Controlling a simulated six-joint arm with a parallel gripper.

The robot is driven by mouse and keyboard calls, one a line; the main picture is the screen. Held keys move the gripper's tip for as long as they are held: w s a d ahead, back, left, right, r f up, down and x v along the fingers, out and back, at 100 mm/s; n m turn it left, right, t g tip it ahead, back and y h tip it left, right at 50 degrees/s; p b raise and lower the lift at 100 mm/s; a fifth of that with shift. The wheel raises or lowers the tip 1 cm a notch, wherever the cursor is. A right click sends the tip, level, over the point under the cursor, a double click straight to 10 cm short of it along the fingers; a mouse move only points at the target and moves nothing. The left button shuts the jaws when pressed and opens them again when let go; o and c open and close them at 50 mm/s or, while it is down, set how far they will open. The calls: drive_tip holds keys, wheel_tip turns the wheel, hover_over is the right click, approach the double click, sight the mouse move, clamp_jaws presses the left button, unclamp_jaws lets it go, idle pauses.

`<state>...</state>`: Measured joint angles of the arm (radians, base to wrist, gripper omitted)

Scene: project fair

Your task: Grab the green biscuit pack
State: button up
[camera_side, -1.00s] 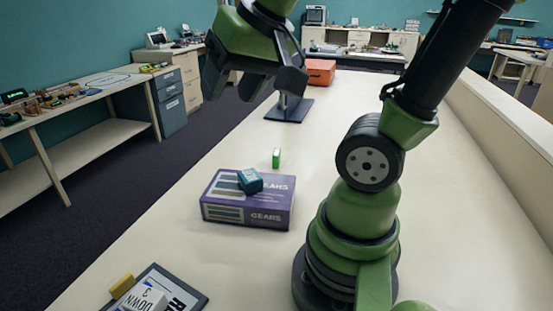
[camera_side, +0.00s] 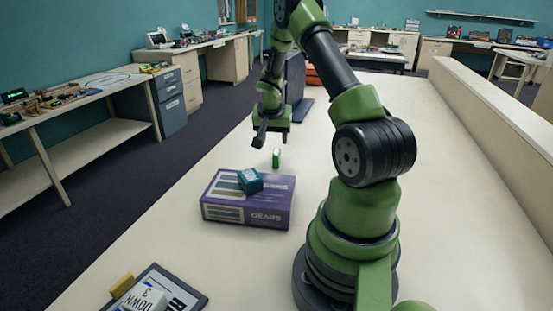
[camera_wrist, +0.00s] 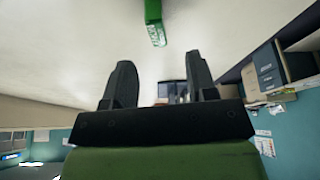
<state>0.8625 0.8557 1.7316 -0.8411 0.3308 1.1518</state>
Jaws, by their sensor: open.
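The small green pack (camera_side: 276,158) stands upright on the pale table, just behind the purple box. In the wrist view the green pack (camera_wrist: 154,22) shows at the top edge, partly cut off, with pale lettering on its side. My gripper (camera_side: 271,137) points down just beyond and slightly above the pack in the side view. Its two fingers are spread and empty. In the wrist view my gripper (camera_wrist: 159,63) shows both dark fingers apart, with the pack past their tips and not between them.
A purple GEARS box (camera_side: 240,214) lies nearer the camera, with a teal box (camera_side: 250,181) on top. A dark tablet-like board (camera_side: 185,289), a white block (camera_side: 146,299) and a yellow block (camera_side: 122,285) lie at the front.

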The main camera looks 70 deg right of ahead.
sight(276, 152)
drive_tip(key=x, duration=0.8)
drive_tip(key=shift+s, duration=0.15)
clamp_jaws()
